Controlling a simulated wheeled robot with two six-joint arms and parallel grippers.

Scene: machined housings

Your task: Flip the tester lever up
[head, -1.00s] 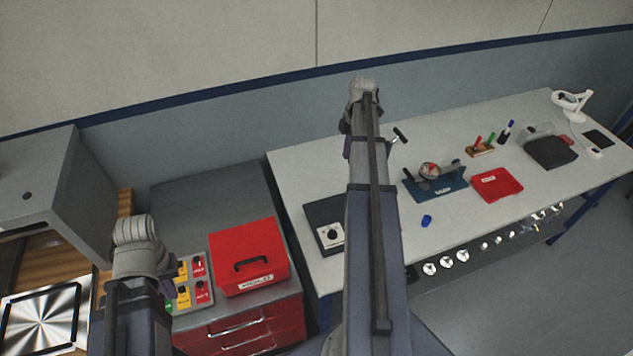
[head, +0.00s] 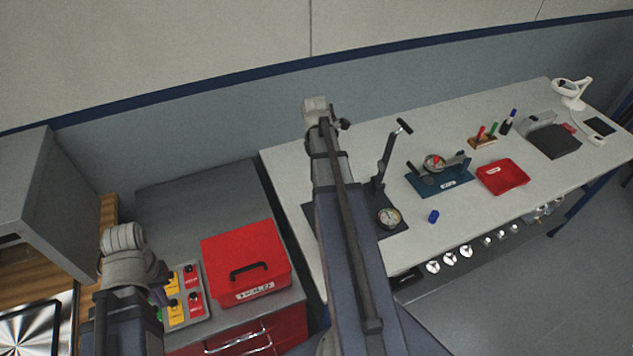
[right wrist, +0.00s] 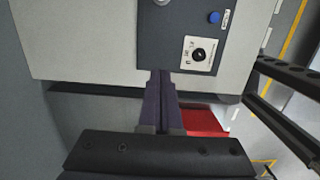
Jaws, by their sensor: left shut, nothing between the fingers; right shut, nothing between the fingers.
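The tester has a dark base plate (head: 395,231) on the white bench, with a round gauge at its right side. Its grey lever (head: 384,165) stands steeply upward, leaning slightly right, with a black crossbar handle on top. My right arm covers the left part of the tester in the head view. In the right wrist view the tester plate (right wrist: 180,45) shows a white dial panel and a blue button. My right gripper (right wrist: 160,74) is shut and empty at the plate's near edge; contact cannot be told. My left gripper (head: 158,286) is shut and empty beside the button panel, away from the tester.
A red toolbox (head: 245,262) sits on the grey cabinet left of the bench, beside a panel of coloured buttons (head: 184,292). Right of the tester are a blue cap (head: 433,216), a blue fixture (head: 440,182) and a red case (head: 503,177).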

